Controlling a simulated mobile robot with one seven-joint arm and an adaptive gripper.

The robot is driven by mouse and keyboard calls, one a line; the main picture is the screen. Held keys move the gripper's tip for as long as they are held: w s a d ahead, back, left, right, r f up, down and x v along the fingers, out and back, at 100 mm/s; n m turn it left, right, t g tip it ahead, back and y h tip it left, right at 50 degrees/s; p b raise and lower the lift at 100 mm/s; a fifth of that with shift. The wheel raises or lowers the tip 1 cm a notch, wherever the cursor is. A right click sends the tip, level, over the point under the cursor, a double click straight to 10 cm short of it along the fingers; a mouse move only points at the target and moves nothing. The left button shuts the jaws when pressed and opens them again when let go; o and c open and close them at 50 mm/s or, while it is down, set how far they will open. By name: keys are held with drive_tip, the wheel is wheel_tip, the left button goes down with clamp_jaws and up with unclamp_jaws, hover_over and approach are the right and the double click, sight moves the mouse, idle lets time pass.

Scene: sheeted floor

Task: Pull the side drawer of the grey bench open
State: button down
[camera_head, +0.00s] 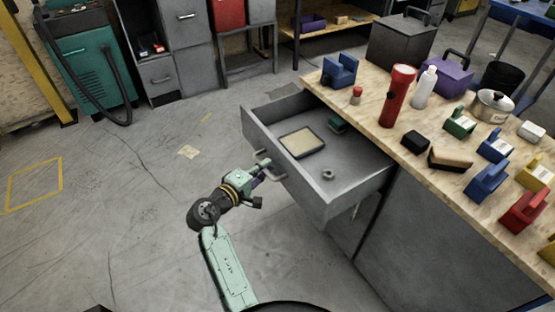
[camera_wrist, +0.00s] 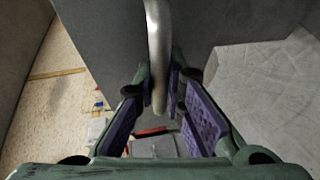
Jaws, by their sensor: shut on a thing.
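The grey bench (camera_head: 440,235) with a wooden top stands at the right in the head view. Its side drawer (camera_head: 350,187) is pulled well out to the left, with its inside showing. My gripper (camera_head: 262,174) is at the drawer's front, at the handle (camera_head: 273,172). In the wrist view my gripper (camera_wrist: 162,85) has its purple-padded fingers on both sides of the metal handle bar (camera_wrist: 158,45), shut on it. The grey drawer front (camera_wrist: 105,35) fills the upper part of that view.
The drawer holds a framed tan pad (camera_head: 303,142), a dark green item (camera_head: 337,125) and a small ring (camera_head: 328,174). The benchtop carries a red flashlight (camera_head: 399,92), a white bottle (camera_head: 425,88) and several coloured blocks.

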drive_tip(key=s+a, duration=0.6)
drive_tip(key=a, duration=0.3)
drive_tip(key=shift+s+a+p, duration=0.15)
drive_tip(key=shift+s+p, duration=0.2)
drive_tip(key=c, duration=1.7)
unclamp_jaws()
drive_tip(key=shift+o, duration=0.2)
drive_tip(key=v, duration=1.2)
